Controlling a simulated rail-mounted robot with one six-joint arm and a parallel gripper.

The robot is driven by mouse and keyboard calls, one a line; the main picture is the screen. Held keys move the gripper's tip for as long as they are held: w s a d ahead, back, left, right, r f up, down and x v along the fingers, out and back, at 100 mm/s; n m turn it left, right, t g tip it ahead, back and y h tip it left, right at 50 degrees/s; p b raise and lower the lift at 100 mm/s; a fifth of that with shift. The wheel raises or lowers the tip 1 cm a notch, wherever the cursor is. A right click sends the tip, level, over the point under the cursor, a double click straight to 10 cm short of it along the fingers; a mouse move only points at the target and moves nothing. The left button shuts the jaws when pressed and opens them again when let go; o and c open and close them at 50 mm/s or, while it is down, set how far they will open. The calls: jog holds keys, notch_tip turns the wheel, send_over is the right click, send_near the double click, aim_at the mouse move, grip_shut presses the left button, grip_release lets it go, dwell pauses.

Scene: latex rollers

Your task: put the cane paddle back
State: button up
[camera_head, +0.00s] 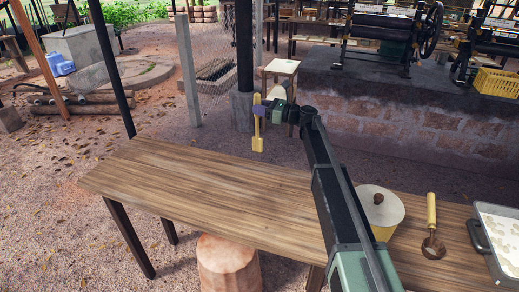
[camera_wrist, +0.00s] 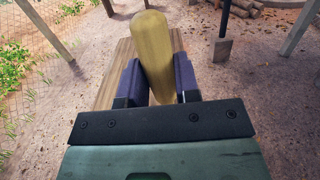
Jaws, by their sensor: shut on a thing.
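The cane paddle (camera_head: 257,130) is pale yellow, with a narrow shaft and a wider, flat lower end. In the head view it hangs roughly upright past the far edge of the wooden table (camera_head: 190,190). My gripper (camera_head: 261,107) is shut on its upper part. In the wrist view the rounded, yellowish end of the paddle (camera_wrist: 153,45) stands between the two dark fingers of my gripper (camera_wrist: 158,78). The far end of the paddle is hidden in the wrist view.
A cream pot (camera_head: 388,221) with a knobbed lid, a yellow-handled tool (camera_head: 432,222) and a white-lined tray (camera_head: 502,235) are at the table's right. The left tabletop is bare. A small stool (camera_head: 282,68) and posts stand behind; roller machines (camera_head: 385,30) sit on a raised ledge.

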aim_at(260, 138)
notch_tip(260, 138, down, 10)
jog(key=b, duration=0.7)
jog(key=shift+r, duration=0.15)
jog(key=shift+r+p, duration=0.3)
jog(key=shift+r, duration=0.05)
jog(key=shift+f, duration=0.2)
jog(key=o, duration=0.9)
jog(key=shift+r, duration=0.25)
jog(key=v, duration=1.2)
jog(key=shift+b, duration=0.3)
